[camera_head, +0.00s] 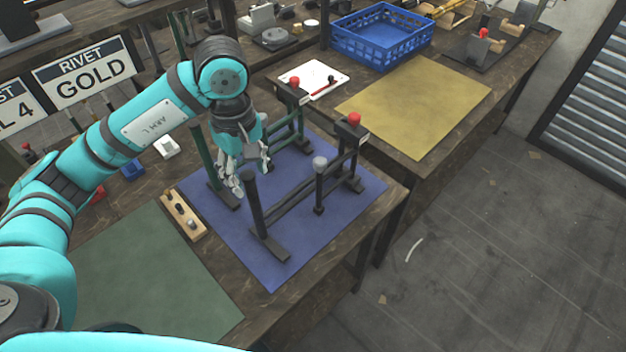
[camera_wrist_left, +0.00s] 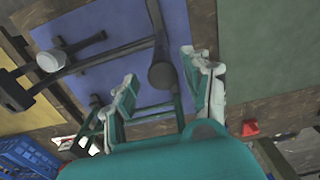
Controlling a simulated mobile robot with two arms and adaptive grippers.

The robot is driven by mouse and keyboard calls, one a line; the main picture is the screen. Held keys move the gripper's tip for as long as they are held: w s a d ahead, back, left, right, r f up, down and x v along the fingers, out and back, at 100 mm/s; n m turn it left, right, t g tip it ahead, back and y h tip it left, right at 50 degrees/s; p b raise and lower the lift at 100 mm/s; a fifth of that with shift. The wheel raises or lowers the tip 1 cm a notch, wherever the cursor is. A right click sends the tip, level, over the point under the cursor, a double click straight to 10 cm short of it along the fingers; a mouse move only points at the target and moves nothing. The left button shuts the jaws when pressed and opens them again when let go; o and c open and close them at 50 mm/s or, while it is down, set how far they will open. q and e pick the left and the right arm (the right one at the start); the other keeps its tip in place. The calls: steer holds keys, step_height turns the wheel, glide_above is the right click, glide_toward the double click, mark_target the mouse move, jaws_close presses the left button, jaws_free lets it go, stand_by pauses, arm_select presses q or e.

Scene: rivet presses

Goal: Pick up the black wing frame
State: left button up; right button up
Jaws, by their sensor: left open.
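The black wing frame (camera_head: 300,189) stands on the blue mat (camera_head: 282,273), with upright posts, a low bar, a grey knob and a red knob at its far end. It also shows in the wrist view (camera_wrist_left: 106,56). My left gripper (camera_head: 243,182) is open above the mat, just behind the frame's near-left post. In the wrist view its fingers (camera_wrist_left: 165,88) point towards that post, whose top appears between the fingertips. I cannot tell whether they touch it. A green frame (camera_head: 286,134) stands behind, partly hidden by my gripper. My right gripper is out of view.
A small wooden block with dark pegs (camera_head: 183,214) lies left of the mat. A green mat (camera_head: 150,270) covers the near bench. A yellow mat (camera_head: 415,107) and blue crate (camera_head: 382,48) are on the adjoining bench. Open floor lies right.

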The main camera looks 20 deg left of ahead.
mark_target(254, 197)
arm_select(q)
steer(key=shift+f, duration=0.65)
steer(key=shift+s+d+f+p, duration=0.1)
steer(key=shift+s+f+p, duration=0.05)
steer(key=shift+f+p, duration=0.15)
steer(key=f, duration=0.1)
steer(key=f+p, duration=0.1)
steer(key=f, duration=0.1)
steer(key=shift+s+d+f+p, duration=0.25)
steer(key=shift+s+p, duration=0.05)
steer(key=shift+s, duration=0.1)
steer(key=shift+f, duration=0.55)
steer(key=shift+w, duration=0.1)
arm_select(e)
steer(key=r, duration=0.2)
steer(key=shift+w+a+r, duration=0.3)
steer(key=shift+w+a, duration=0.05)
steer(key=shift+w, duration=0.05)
arm_select(q)
steer(key=shift+c, duration=0.7)
jaws_close()
